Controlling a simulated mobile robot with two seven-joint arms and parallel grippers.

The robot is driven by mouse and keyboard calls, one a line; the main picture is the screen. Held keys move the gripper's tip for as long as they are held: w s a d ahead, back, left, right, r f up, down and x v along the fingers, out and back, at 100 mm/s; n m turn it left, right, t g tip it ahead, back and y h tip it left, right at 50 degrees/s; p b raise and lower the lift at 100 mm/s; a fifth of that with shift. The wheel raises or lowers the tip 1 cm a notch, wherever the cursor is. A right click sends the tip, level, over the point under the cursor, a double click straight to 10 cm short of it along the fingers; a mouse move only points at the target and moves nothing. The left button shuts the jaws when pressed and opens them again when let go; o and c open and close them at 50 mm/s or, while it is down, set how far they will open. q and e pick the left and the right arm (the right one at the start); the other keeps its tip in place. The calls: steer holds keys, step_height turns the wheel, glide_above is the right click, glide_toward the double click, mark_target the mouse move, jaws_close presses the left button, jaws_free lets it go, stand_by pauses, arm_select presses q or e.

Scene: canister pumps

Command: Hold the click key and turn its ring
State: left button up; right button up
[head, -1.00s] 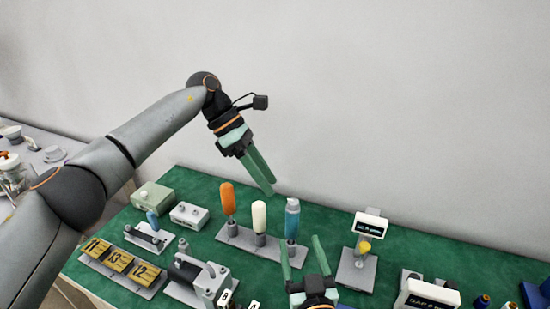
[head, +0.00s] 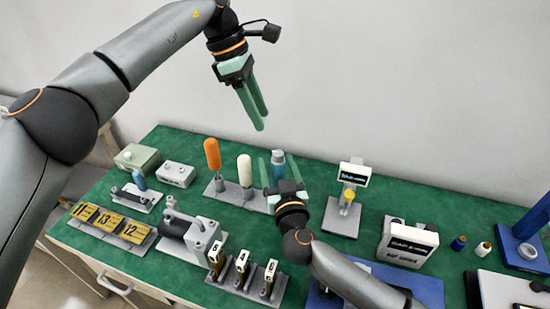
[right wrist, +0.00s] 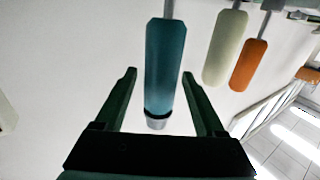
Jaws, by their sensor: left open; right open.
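The click key appears to be the teal-handled tool (head: 277,160), upright at the right end of a grey rack (head: 236,194). In the right wrist view its teal handle (right wrist: 164,65) ends in a grey ring-like tip (right wrist: 156,122). My right gripper (head: 278,160) is open, with one finger on either side of the handle in the picture. Gaps show between the handle and both fingers (right wrist: 160,75); the depth is hard to tell. My left gripper (head: 262,122) is open and empty, high above the rack in front of the wall.
An orange handle (head: 212,152) and a cream handle (head: 244,170) stand left of the teal one in the rack. A display stand (head: 352,175) is to the right. Numbered blocks (head: 242,262) and a grey clamp-like device (head: 188,232) lie nearer. Green mat is bare behind the rack.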

steer(key=shift+x, duration=1.15)
jaws_close()
